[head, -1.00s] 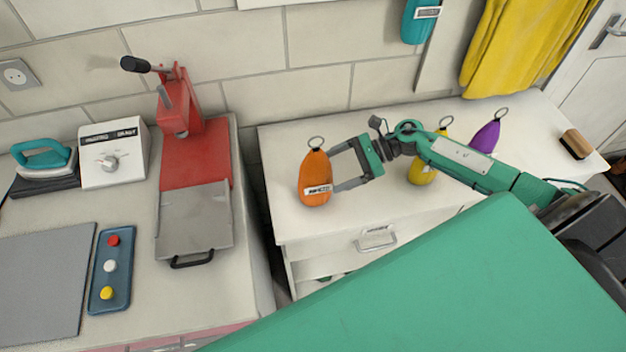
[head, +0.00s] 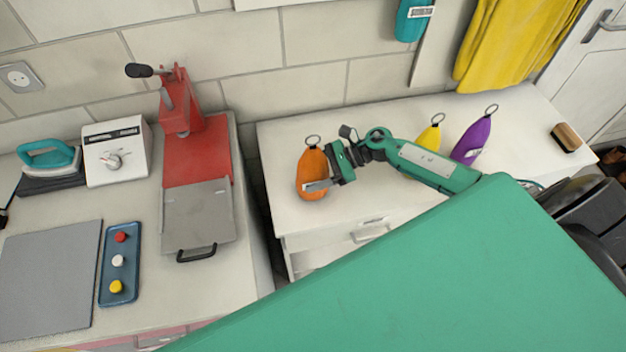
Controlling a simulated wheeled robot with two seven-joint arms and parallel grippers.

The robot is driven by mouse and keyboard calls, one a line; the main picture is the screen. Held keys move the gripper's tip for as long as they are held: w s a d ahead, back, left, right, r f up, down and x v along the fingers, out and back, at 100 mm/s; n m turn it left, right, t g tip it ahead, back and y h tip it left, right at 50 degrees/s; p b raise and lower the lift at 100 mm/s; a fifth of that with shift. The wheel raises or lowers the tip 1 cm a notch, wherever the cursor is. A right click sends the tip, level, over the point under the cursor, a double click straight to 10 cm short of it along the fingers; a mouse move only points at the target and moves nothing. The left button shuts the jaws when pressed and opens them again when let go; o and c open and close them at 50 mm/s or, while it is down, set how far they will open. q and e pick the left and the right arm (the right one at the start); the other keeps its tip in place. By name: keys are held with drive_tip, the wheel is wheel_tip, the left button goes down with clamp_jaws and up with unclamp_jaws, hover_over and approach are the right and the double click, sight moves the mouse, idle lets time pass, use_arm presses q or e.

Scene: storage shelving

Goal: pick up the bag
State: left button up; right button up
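An orange bag (head: 311,164) with a ring on top stands upright on the white cabinet top. My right gripper (head: 318,184) is at this bag, coming from its right side. One finger lies across the bag's lower front; the other finger is hidden, apparently behind the bag. The visible finger sits at the outer end of the palm, so the gripper looks open around the bag. Whether the fingers touch it I cannot tell. A yellow bag (head: 431,139), partly behind my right arm, and a purple bag (head: 472,140) stand farther right. My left gripper is not in view.
A teal item (head: 413,20) hangs on the wall beside a yellow cloth (head: 510,45). A brush (head: 566,137) lies at the cabinet's (head: 285,215) right end. Left, past a gap, a counter holds a red press (head: 194,150), control box (head: 116,152), iron (head: 48,158) and button panel (head: 120,265).

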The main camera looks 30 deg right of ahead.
drive_tip(key=c, duration=0.6)
drive_tip(key=shift+r, duration=0.1)
drive_tip(key=shift+c, duration=0.2)
wheel_tip(320, 180, up, 20)
drive_tip(key=b, duration=0.5)
